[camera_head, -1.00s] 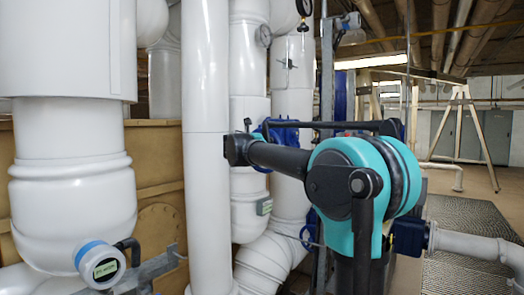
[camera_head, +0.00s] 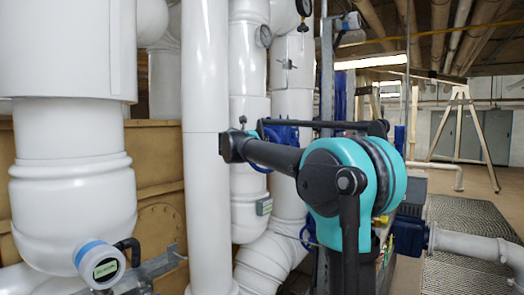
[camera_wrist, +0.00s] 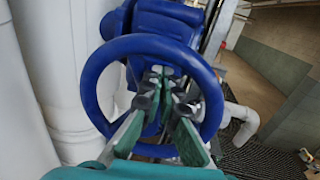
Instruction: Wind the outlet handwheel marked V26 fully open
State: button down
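A blue handwheel (camera_wrist: 92,88) fills the middle of the wrist view, its ring seen nearly face on, with a blue valve body (camera_wrist: 165,30) behind it. No V26 marking is legible. My gripper (camera_wrist: 161,80) reaches over the lower rim towards the hub, its two fingers narrowing together at the tips. A slim gap shows between the fingers, but whether they are shut, or touch the hub or spokes, is unclear. In the head view my gripper is hidden, and I cannot pick out this wheel with certainty behind my teal and black arm.
Thick white pipes (camera_head: 208,150) stand left of my arm. A white pipe with a blue flange (camera_head: 410,236) runs out at the right. A round gauge (camera_head: 101,264) sits at lower left. Grating (camera_head: 455,270) and open floor lie at the right.

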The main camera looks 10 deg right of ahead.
jog(key=shift+w+a, duration=0.6)
jog(key=shift+w+a+f, duration=0.35)
jog(key=shift+w+a, duration=0.2)
jog(key=shift+a, duration=0.05)
jog(key=shift+w+a+f, duration=0.1)
jog(key=shift+w+a+f, duration=0.35)
jog(key=shift+w+f, duration=0.05)
jog(key=shift+f, duration=0.05)
